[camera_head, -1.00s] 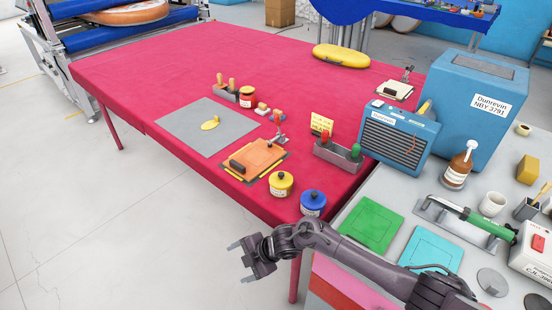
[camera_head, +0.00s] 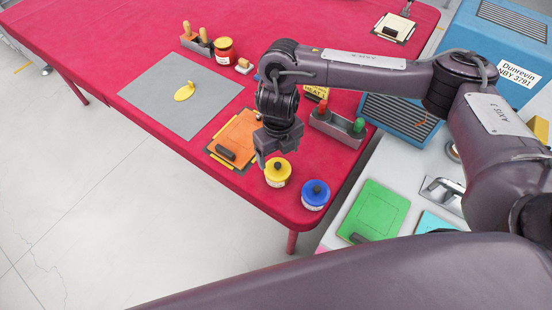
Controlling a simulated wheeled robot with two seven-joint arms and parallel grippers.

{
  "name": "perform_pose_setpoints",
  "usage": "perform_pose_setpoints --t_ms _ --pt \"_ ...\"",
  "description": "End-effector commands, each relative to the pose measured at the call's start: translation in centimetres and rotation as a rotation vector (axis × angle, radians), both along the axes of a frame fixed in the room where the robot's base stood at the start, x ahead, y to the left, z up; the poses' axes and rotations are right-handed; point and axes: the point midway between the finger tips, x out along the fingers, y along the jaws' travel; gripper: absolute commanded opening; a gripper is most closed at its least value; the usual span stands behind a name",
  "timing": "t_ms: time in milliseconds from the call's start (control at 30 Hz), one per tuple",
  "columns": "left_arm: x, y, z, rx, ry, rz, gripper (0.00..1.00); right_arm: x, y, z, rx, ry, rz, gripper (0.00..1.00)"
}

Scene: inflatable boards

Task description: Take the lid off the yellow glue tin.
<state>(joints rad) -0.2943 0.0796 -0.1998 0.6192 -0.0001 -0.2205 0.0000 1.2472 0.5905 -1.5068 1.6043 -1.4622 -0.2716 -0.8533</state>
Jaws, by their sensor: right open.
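The yellow glue tin (camera_head: 277,181) stands upright near the front corner of the red table. Its yellow lid (camera_head: 279,166) is on, with a dark knob on top. My right gripper (camera_head: 268,160) points down just above and behind the tin's left side, close to the lid. It is open, with its fingers partly hidden by its own body. I cannot tell whether it touches the knob. A blue tin (camera_head: 315,196) with a blue lid and dark knob stands just right of the yellow tin. My left gripper is not in view.
An orange board (camera_head: 238,138) lies left of the gripper. A grey mat (camera_head: 180,97) holds a yellow piece. A red tin (camera_head: 224,49) stands further back. A grey holder (camera_head: 338,128) with red and green handles is right of the gripper. The table edge runs close by the tins.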

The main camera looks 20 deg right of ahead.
Motion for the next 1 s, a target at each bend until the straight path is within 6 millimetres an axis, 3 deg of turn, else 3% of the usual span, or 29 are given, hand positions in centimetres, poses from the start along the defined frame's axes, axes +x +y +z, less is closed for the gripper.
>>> perform_pose_setpoints --t_ms 100,200,333,533,667,800,1000 --pt "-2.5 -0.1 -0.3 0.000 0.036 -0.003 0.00 -0.1 0.1 -1.2 0.002 0.003 -0.003 0.79" --pt "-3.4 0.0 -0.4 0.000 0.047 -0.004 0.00 0.0 0.0 -2.1 0.003 0.003 -0.004 0.79" --pt "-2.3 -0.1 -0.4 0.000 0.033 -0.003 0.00 0.1 -0.1 -3.9 0.003 0.004 -0.006 0.79" --pt "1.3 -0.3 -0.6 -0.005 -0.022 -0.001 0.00 0.2 -0.1 -5.9 0.004 0.001 -0.003 0.79" --pt "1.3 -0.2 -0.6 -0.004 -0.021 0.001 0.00 0.3 -0.1 -6.1 0.002 -0.001 -0.002 0.79" --pt "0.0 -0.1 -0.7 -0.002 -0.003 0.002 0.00 0.3 -0.1 -6.1 0.002 -0.001 -0.003 0.79" --pt "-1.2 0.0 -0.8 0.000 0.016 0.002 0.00 0.3 -0.1 -6.1 0.002 -0.001 -0.003 0.55"
